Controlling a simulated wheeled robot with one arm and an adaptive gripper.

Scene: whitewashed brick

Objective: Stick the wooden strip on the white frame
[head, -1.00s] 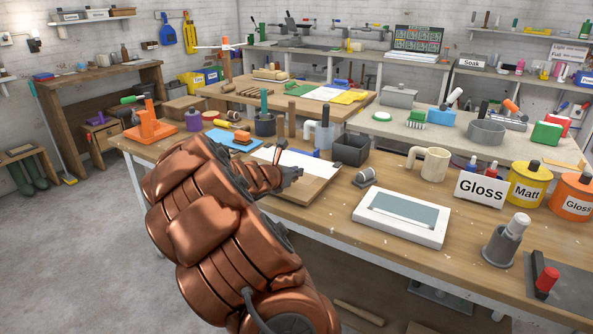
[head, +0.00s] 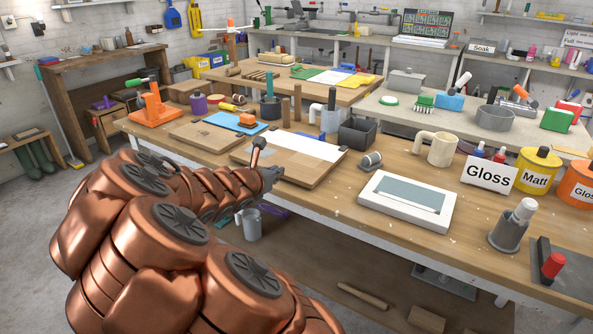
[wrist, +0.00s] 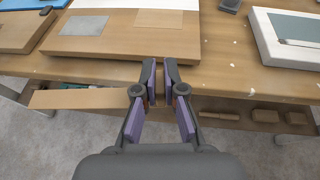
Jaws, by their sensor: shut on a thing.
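My gripper (head: 272,176) is shut at the front edge of the workbench, left of the white frame. In the wrist view its dark fingers with purple pads (wrist: 160,82) are close together. A light wooden strip (wrist: 82,98) reaches out to the left from the fingers, level and clear of the bench; my arm hides it in the head view. The exact grip is partly hidden by the fingers. The white frame (head: 398,222) lies flat on the bench with a grey-blue panel inside. It also shows at the upper right of the wrist view (wrist: 263,40).
A wooden board (head: 305,180) with a white sheet lies just beyond my gripper. A dark box (head: 357,133), a small grey cylinder (head: 371,160) and a cream mug (head: 436,148) stand behind the frame. A Gloss sign (head: 488,173) and a grey holder (head: 508,232) stand at its right.

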